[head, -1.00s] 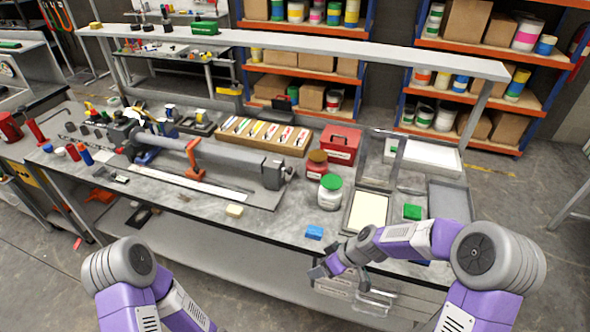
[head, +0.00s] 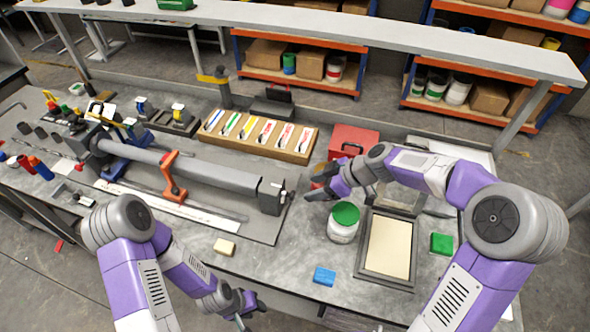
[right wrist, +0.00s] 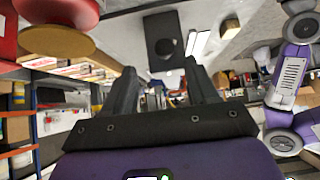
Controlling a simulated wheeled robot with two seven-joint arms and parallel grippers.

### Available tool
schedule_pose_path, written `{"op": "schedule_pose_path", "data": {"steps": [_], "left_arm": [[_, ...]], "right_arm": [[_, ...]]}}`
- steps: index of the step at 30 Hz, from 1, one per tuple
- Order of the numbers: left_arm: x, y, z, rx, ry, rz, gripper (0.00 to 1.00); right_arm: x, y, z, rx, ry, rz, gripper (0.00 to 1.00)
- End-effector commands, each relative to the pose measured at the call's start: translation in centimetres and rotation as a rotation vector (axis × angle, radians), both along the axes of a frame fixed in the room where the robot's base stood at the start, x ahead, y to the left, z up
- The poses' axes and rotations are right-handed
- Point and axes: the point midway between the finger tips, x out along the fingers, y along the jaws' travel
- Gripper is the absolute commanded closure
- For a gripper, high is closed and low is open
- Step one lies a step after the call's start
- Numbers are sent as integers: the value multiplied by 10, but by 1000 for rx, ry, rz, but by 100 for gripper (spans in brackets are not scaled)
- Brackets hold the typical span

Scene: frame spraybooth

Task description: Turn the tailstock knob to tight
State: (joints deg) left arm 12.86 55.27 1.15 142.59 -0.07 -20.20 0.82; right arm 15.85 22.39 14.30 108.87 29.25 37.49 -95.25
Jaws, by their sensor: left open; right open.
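The tailstock (head: 270,195) is the grey block at the right end of the long bed fixture on the bench. Its small knob (head: 283,194) shows on the right side; its setting cannot be read. In the right wrist view the tailstock (right wrist: 160,28) is a dark block, its round knob (right wrist: 165,47) facing me, ahead of the fingers. My right gripper (head: 315,187) is open and empty, a short way right of the knob and apart from it; its fingers also show in the wrist view (right wrist: 160,70). My left gripper (head: 243,314) is open and empty by the bench's front edge.
A white jar with a green lid (head: 344,222) stands just beside my right gripper, and a red jar (right wrist: 50,15) is close to it.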

Motion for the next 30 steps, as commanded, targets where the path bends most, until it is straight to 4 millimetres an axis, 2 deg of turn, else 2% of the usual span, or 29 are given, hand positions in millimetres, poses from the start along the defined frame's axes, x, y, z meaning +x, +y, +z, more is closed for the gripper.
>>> {"op": "schedule_pose_path", "data": {"steps": [5, 15, 27, 30], "left_arm": [[-2, 0, 0, -1, 4, 0, 57], [-1, 0, 0, -1, 3, 0, 57], [-1, 0, 0, 0, 2, 0, 57], [-1, 0, 0, 0, 2, 0, 57]], "right_arm": [[3, 11, -11, 1, 3, 4, 42], [17, 43, -47, 0, 2, 2, 42], [20, 49, -54, -1, 1, -1, 42], [20, 49, -53, 0, 1, -1, 56]]}}
